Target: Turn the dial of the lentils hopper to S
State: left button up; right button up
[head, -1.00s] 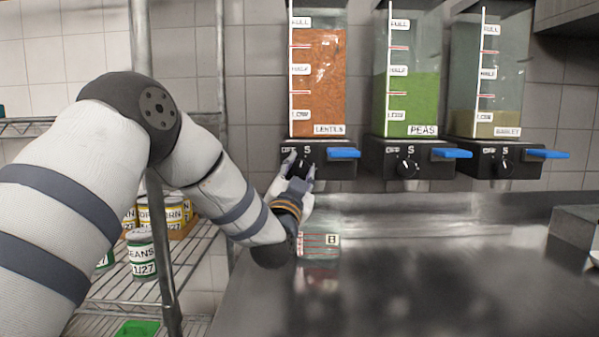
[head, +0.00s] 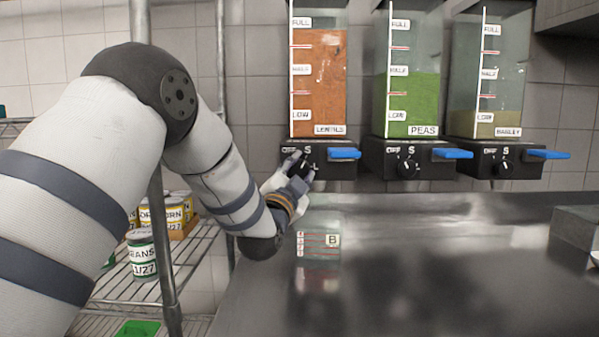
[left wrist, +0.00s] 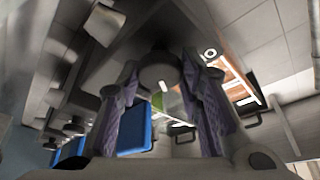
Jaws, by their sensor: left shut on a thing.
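The lentils hopper (head: 319,85) hangs on the wall at the left of three hoppers, filled with orange lentils well above its HALF mark. Its black base (head: 340,170) bears the letters OFF and S and a blue lever (head: 344,154). My left gripper (head: 300,167) is at the front of this base, shut on the dial, which its fingers mostly hide. In the left wrist view the round dial (left wrist: 160,70) sits between the two fingers. My right gripper is not in view.
The peas hopper (head: 409,100) and barley hopper (head: 487,122) hang to the right, each with its own dial and blue lever. A wire shelf with cans (head: 142,255) is at left.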

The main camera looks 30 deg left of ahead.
pick_arm(q)
jog(key=o, duration=1.2)
jog(key=shift+s+f, duration=0.1)
jog(key=shift+s, duration=0.05)
jog(key=v, duration=1.1)
jog(key=shift+s+d+f, duration=0.1)
jog(key=shift+s+d, duration=0.05)
jog(key=shift+s, duration=0.25)
